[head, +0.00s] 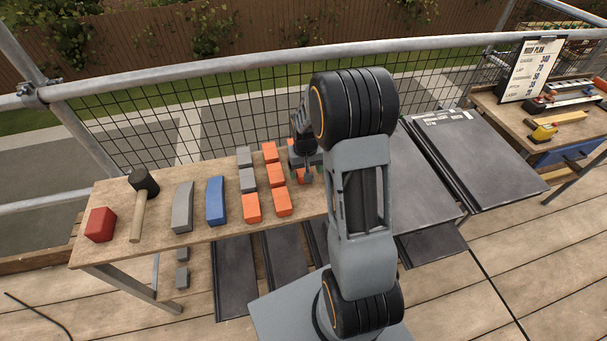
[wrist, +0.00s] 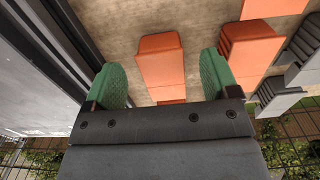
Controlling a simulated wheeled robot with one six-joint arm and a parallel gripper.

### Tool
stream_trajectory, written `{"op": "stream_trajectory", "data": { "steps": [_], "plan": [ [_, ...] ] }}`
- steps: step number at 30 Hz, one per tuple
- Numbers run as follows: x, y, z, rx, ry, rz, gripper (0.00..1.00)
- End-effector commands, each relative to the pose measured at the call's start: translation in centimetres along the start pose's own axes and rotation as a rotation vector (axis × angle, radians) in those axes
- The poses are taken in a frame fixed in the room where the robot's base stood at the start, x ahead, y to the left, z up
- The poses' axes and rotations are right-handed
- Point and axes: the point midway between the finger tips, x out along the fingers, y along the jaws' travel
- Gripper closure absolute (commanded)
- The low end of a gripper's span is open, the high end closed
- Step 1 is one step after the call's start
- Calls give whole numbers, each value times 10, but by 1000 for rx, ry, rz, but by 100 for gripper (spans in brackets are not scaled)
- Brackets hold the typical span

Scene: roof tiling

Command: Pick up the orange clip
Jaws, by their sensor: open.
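Several orange clips lie in short rows on the wooden bench; one orange clip (head: 276,175), a second (head: 251,208) and a third (head: 282,202) show left of my gripper (head: 304,174) in the head view. In the wrist view my gripper's green pads (wrist: 163,76) are apart. An orange clip (wrist: 160,55) shows between them, with a gap on each side. Another orange clip (wrist: 248,48) is just right of the right pad. My arm hides part of the bench, and I cannot tell how far the pads are above the clip.
Grey clips (head: 247,180) stand beside the orange ones. A blue curved piece (head: 215,201), a grey curved piece (head: 182,207), a mallet (head: 143,190) and a red block (head: 100,224) are farther left. Dark tiles (head: 480,160) lie at right. A mesh guardrail (head: 220,110) runs behind the bench.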

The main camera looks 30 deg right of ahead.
Motion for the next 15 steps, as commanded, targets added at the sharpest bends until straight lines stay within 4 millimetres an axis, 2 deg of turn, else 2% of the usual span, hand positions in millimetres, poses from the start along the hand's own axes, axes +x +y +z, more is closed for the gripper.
{"op": "stream_trajectory", "data": {
  "steps": [6, 15],
  "plan": [
    [29, 0, 0, 0, -3, 0, 19],
    [38, 0, 0, 0, 0, 0, 19]
  ]
}}
